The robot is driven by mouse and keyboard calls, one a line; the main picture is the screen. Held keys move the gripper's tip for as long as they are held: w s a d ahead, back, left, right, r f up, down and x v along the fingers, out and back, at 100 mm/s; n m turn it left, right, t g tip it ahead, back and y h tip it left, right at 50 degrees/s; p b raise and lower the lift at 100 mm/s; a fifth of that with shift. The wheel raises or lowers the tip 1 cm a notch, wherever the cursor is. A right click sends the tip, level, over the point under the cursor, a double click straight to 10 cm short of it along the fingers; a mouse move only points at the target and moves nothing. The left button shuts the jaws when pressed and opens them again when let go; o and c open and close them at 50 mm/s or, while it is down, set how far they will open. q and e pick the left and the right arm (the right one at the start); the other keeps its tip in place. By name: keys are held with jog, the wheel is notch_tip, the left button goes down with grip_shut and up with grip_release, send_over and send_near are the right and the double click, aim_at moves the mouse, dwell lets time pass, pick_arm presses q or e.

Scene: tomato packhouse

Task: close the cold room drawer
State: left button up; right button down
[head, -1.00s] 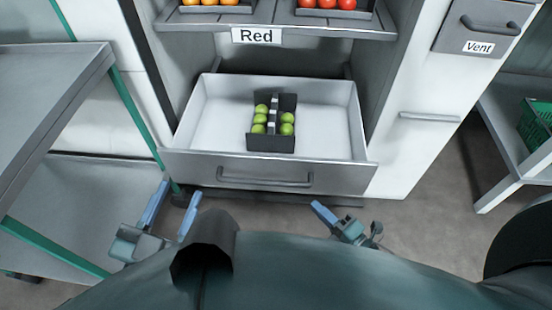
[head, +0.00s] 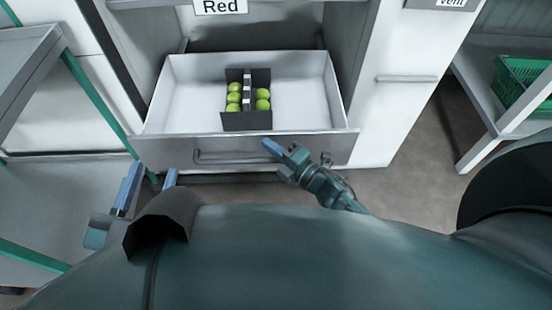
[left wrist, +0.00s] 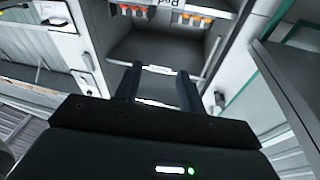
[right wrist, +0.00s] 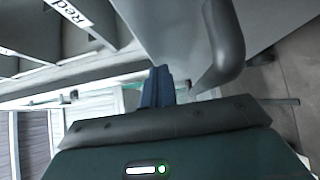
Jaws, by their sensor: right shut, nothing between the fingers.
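The cold room drawer (head: 335,148) stands open, pulled out toward me, with a grey front and a white inside. Its bar handle (head: 235,158) runs along the front, and it shows large in the right wrist view (right wrist: 224,45). A dark box (head: 247,121) with several green tomatoes stands in the drawer. My right gripper (head: 270,148) is shut and empty, at the drawer front by the handle's right end. I cannot tell whether it touches. My left gripper (head: 149,180) is open and empty, low in front of the drawer's left end; its spread fingers show in the left wrist view (left wrist: 160,88).
A shelf labelled "Red" (head: 221,7) is above the drawer. A grey table with green legs (head: 90,95) stands at the left. At the right are a white-framed bench (head: 488,150) and a green crate (head: 524,92). Floor is free right of the drawer.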

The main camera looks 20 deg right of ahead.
pick_arm(q)
jog(key=shift+r, duration=0.15)
pick_arm(e)
jog(key=shift+w, duration=0.2)
jog(key=shift+w+d, duration=0.1)
